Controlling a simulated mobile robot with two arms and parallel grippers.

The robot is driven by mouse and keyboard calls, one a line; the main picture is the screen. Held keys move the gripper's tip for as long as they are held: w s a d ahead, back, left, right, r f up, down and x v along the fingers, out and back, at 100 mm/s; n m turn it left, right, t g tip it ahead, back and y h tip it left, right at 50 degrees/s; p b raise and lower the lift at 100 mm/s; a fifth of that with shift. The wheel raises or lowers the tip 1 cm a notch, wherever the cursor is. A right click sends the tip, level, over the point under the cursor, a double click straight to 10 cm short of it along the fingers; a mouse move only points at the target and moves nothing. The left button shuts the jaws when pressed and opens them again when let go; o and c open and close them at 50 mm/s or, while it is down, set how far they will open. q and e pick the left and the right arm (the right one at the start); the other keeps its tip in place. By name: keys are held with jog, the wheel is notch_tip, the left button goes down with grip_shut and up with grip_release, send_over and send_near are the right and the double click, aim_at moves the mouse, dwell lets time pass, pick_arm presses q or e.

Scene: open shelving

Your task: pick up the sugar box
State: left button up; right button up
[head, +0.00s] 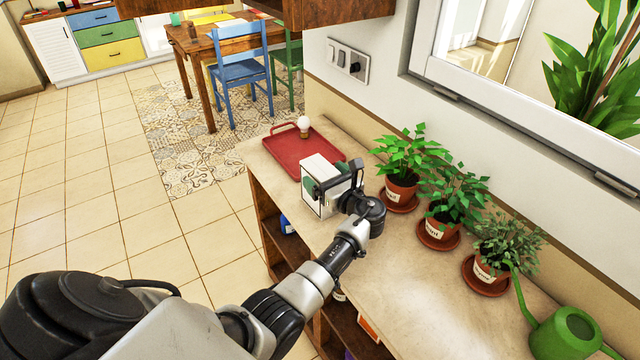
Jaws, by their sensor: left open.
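The sugar box, a white box (316,170) with green and dark markings, stands upright on the shelving's beige top, just in front of the red tray. My left gripper (335,180) is at the right side of the box, its dark fingers open and reaching over the box's near and far sides. Part of the box is hidden behind the gripper. I cannot tell whether the fingers touch it. My right gripper is not in view.
A red tray (284,150) with a small white-topped item (304,124) lies behind the box. Potted plants (401,190) line the wall to the right. A green watering can (566,335) stands at the lower right. The countertop (420,290) in front is mostly clear.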

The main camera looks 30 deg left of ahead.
pick_arm(q)
jog(key=shift+w+a+f, duration=0.1)
jog(key=shift+w+a, duration=0.1)
jog(key=shift+a, duration=0.2)
jog(key=shift+c, duration=0.2)
grip_shut()
